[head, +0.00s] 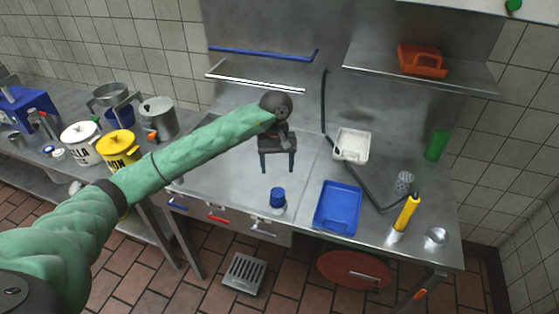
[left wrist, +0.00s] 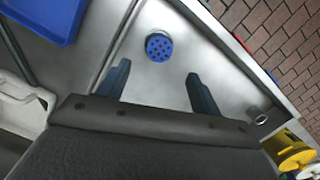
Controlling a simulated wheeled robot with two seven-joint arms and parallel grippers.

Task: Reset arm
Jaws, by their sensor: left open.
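My left arm in its green sleeve (head: 190,150) reaches in from the left, over the steel worktop (head: 225,172). My left gripper (head: 278,170) points down above the worktop, open and empty. In the left wrist view its two dark blue fingers stand wide apart (left wrist: 157,75) with bare steel between them. A small blue-topped container (head: 277,197) stands on the worktop, nearer the front edge than the gripper. In the left wrist view its dotted blue top (left wrist: 159,46) lies beyond the fingertips, not touching them. My right gripper is not in view.
A blue tray (head: 338,207) and a white tray (head: 351,145) lie right of the gripper. A yellow bottle (head: 407,212) and green cylinder (head: 437,145) stand further right. Pots, including a yellow one (head: 119,150), stand left. Wall rails (head: 255,82) run behind.

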